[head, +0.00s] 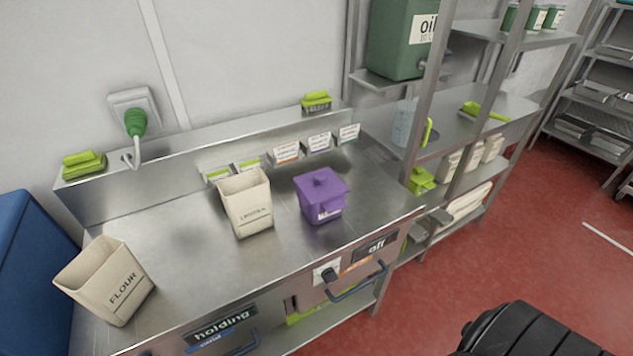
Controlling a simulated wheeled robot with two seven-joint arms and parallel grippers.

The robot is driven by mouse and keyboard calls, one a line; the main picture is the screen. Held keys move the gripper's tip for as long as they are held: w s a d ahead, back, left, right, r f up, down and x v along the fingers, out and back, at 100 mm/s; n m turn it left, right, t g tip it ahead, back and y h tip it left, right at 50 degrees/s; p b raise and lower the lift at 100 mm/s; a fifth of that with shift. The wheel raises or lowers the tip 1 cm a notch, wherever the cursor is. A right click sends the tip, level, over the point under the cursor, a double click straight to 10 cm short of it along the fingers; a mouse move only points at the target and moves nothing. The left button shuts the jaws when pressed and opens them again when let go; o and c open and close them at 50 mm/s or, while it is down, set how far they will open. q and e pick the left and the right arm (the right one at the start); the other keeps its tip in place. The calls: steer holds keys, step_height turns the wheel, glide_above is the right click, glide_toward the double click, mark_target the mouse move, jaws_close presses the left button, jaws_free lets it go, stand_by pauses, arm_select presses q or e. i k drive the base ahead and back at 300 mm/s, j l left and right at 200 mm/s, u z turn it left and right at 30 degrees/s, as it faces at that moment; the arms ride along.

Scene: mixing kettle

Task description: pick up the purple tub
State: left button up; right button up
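The purple tub (321,195) stands upright on the steel counter (180,255), right of its middle. It has a purple lid with a small knob and a pale label low on its front. Nothing touches it from above. Neither of my grippers shows in the head view, so I cannot tell where they are relative to the tub.
A cream lecithin bin (246,203) stands close left of the tub. A cream flour bin (107,280) stands at the front left. Small label cards (286,152) line the back ledge. A steel rack (450,130) rises at the right. Counter between bins is clear.

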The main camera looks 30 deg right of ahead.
mark_target(318, 214)
steer(key=j+z, duration=0.1)
steer(key=z, duration=0.4)
steer(key=k+j+z, duration=0.1)
steer(key=z, duration=0.4)
steer(key=k+z, duration=0.1)
steer(key=z, duration=0.4)
steer(key=j+z, duration=0.1)
steer(key=z, duration=0.4)
steer(key=k+z, duration=0.15)
steer(key=z, duration=0.35)
